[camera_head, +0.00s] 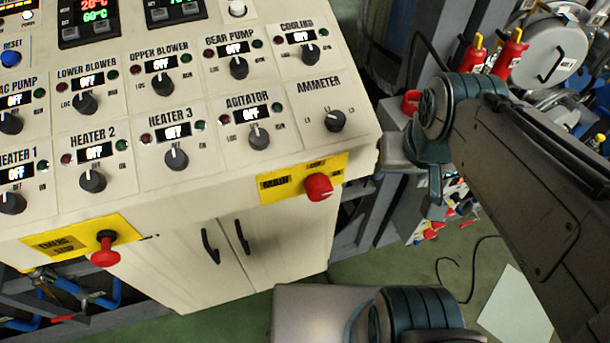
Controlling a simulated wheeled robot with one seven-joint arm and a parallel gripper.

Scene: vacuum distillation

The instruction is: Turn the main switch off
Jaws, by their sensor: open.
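The main switch (318,187) is a red rotary knob on a yellow plate (283,188) at the lower right of the cream control panel's front. The plate carries dark lettering that is only partly readable; the knob's exact setting is too small to tell. My arm comes in from the right, and its end lies to the right of the panel. My gripper (434,207) shows only in part there, mostly hidden by my own arm links. It is open, apart from the switch, and nothing shows in it.
A red emergency stop button (105,250) sits on another yellow plate at the lower left. Black selector knobs, such as the ammeter knob (335,121), cover the sloped panel. Cabinet doors with black handles (211,242) lie below. The space just before the main switch is clear.

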